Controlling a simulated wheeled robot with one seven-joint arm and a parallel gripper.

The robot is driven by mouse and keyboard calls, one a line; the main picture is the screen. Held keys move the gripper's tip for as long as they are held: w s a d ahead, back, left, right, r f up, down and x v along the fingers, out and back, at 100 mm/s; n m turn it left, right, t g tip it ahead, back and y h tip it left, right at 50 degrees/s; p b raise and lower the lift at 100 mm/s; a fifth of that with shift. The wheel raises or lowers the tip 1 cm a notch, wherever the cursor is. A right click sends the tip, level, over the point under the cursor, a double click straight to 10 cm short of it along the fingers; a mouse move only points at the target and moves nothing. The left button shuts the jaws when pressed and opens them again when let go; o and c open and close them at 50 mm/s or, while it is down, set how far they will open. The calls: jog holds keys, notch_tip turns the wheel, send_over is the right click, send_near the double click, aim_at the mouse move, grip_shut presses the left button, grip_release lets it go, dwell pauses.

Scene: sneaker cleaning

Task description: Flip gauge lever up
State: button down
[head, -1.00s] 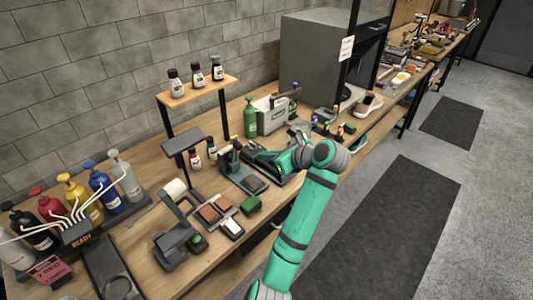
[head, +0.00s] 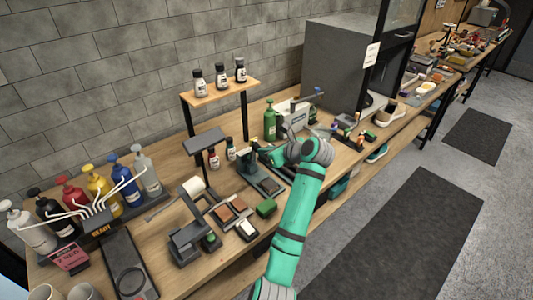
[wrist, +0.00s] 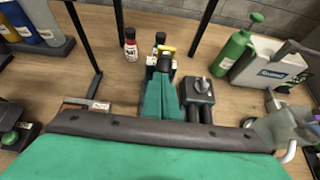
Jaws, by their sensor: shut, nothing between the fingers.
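My gripper (head: 265,150) is at the end of my green arm in the head view, low over the middle of the workbench. It is shut and empty; its tips are small and partly hidden. A dark green device (head: 247,160) stands just left of it. I cannot tell which part is the gauge lever. My wrist's dark bar and green shell cover the lower wrist view.
Small bottles (wrist: 130,46) stand behind the device. A green bottle (head: 270,120) and a silver case (head: 293,117) are to the right. A raised shelf (head: 217,90) holds several bottles. A dark flat tray (head: 269,187) lies in front, near a green block (head: 266,207).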

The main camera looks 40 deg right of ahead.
jog(key=shift+w, duration=0.1)
jog(key=shift+w+a+r, duration=0.1)
jog(key=shift+w+r, duration=0.45)
jog(key=shift+w, duration=0.2)
jog(key=shift+s, duration=0.1)
